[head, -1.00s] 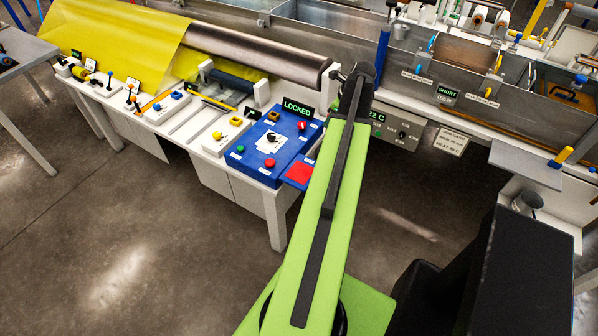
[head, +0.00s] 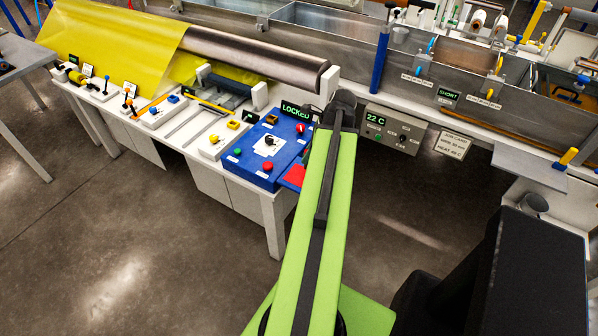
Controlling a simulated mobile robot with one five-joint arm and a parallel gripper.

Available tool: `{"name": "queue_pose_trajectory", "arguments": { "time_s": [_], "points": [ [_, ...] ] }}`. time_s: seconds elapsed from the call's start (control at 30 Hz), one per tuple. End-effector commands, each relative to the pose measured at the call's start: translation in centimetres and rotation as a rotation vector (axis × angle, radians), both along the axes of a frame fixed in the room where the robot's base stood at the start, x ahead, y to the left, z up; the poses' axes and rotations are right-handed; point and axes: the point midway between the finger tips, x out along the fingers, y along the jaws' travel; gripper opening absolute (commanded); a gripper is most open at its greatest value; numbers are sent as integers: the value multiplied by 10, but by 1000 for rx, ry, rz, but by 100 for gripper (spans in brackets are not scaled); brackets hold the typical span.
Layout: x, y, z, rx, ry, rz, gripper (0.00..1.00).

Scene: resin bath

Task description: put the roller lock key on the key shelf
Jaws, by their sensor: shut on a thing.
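The blue control panel (head: 250,160) has a white square plate with a dark keyhole-like part (head: 268,141) on it, and a green LOCKED sign (head: 296,110) stands at its back edge. I cannot make out the roller lock key for certain. A small ledge with a red pad (head: 293,174) juts from the panel's right side, partly covered by my arm. A grey shelf (head: 527,167) stands out at the right. I cannot tell which of these, if either, is the key shelf. My gripper is hidden beyond the far end of my green arm link.
A white bench (head: 272,215) carries the panel, small controls and a roller (head: 255,60) with yellow film (head: 110,35). Metal bath troughs (head: 445,95) run along the back. A grey box reading 22 C (head: 391,128) hangs in front. The floor before the bench is clear.

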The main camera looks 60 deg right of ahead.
Motion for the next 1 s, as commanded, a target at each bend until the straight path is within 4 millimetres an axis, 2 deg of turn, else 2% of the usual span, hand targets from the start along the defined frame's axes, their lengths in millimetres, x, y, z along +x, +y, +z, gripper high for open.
{"name": "queue_pose_trajectory", "arguments": {
  "time_s": [0.03, 0.1, 0.23, 0.4, 0.67, 1.0],
  "points": [
    [13, -4, -15, 0, 0, 3, 0],
    [25, -5, -21, 0, 0, 2, 0],
    [38, -6, -25, 0, 0, -1, 0],
    [38, -6, -26, 0, 0, -2, 0],
    [38, -6, -68, 0, 0, -3, 0],
    [37, -6, -66, 0, 0, -3, 0]
  ]
}}
